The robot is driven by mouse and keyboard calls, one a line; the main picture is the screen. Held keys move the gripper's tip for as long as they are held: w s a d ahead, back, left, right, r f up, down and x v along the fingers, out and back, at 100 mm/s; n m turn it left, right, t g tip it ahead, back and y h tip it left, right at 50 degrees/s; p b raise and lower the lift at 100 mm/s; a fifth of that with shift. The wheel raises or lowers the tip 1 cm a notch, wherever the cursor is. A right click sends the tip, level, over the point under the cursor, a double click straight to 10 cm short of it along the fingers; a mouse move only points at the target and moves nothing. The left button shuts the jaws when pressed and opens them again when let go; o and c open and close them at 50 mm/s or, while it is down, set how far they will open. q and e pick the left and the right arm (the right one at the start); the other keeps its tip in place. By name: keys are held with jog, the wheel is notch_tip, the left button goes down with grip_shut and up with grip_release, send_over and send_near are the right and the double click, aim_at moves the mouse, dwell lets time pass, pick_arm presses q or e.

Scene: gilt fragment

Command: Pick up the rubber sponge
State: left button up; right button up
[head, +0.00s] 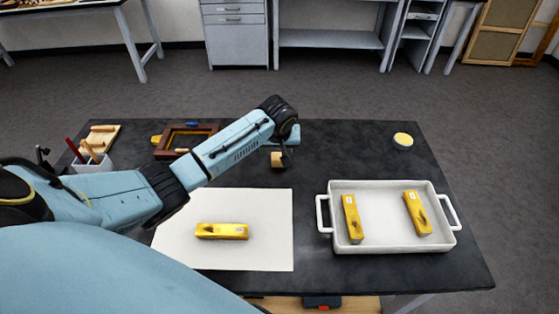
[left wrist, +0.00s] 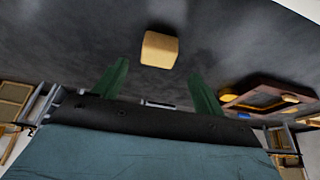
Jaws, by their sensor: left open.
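A small tan block (head: 278,160), which looks like the rubber sponge, lies on the black table near its back middle. In the left wrist view the block (left wrist: 160,49) shows ahead of the fingertips, in line with the gap between them. My left gripper (head: 286,152) is over or close to the block, and the arm partly hides that spot. Its two green fingers (left wrist: 159,68) are spread apart with nothing between them. I cannot tell the exact height above the table. My right gripper is not in view.
A white tray (head: 390,247) with two yellow blocks stands at right. Another yellow block (head: 221,231) lies on a white sheet (head: 265,258). A round yellow-topped pot (head: 403,140) stands back right. A brown frame (head: 170,139) lies left of the gripper. Table between tan block and pot is clear.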

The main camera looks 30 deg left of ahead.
aim_at(279, 156)
pick_arm(q)
jog(key=shift+x, duration=1.05)
jog(key=x, duration=0.1)
jog(key=b+x, duration=0.1)
jog(key=x, duration=0.1)
jog(key=shift+d+f, duration=0.15)
jog(key=shift+d, duration=0.05)
jog(key=shift+w+f, duration=0.1)
jog(key=shift+f, duration=0.1)
jog(key=shift+a, duration=0.1)
jog(key=c, duration=1.1)
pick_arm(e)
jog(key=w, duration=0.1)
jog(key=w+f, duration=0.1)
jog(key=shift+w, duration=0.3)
pick_arm(q)
jog(key=shift+o, duration=0.2)
notch_tip(279, 156, up, 10)
jog(key=shift+f+p, duration=0.1)
jog(key=shift+p, duration=0.5)
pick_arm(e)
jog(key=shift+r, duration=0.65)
